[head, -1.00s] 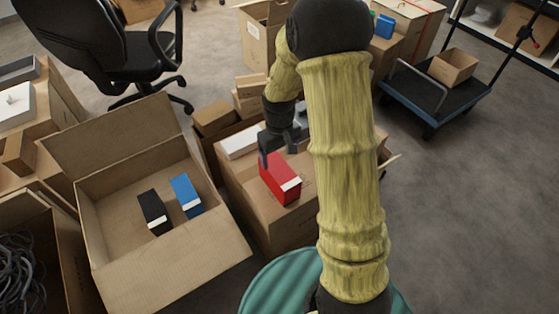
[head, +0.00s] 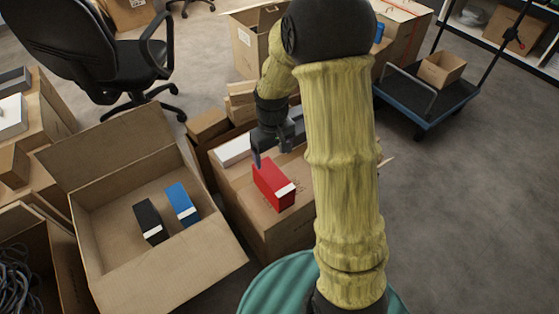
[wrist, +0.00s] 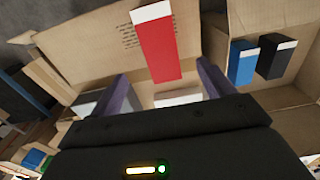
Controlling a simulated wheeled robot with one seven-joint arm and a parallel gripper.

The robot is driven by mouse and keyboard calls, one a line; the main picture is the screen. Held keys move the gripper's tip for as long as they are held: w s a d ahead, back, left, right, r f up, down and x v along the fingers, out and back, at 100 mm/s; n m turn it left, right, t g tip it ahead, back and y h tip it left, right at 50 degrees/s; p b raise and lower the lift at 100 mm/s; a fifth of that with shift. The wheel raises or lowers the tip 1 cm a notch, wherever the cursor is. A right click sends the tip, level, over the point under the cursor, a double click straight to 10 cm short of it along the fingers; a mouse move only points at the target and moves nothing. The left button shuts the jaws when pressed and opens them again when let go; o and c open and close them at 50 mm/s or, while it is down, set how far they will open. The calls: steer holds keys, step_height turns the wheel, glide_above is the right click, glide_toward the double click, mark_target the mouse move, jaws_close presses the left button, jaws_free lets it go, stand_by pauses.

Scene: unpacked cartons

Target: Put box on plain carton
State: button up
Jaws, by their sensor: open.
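A red box (head: 273,184) with a white end band lies on top of a closed brown carton (head: 262,226) in the middle of the head view. My gripper (head: 273,150) is just behind and above the red box, apart from it. In the wrist view the fingers (wrist: 164,88) are spread with no object held between them. The red box (wrist: 158,50) shows ahead of the fingertips, and printed text is visible on the carton (wrist: 105,45) beside it. A white box (head: 233,150) lies on the same carton, behind and left of the red one.
An open carton (head: 107,262) at left holds a black box (head: 150,220) and a blue box (head: 182,204). An office chair (head: 100,60) stands behind it. A blue cart (head: 432,105) carries a small carton (head: 442,68). Floor at right (head: 470,230) is clear.

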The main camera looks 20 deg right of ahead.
steer(key=s+r+m+t, duration=0.2)
steer(key=s+r, duration=0.4)
steer(key=s, duration=0.7)
steer(key=shift+s+d+r+m, duration=0.15)
steer(key=shift+s+m, duration=0.05)
steer(key=shift+m, duration=0.5)
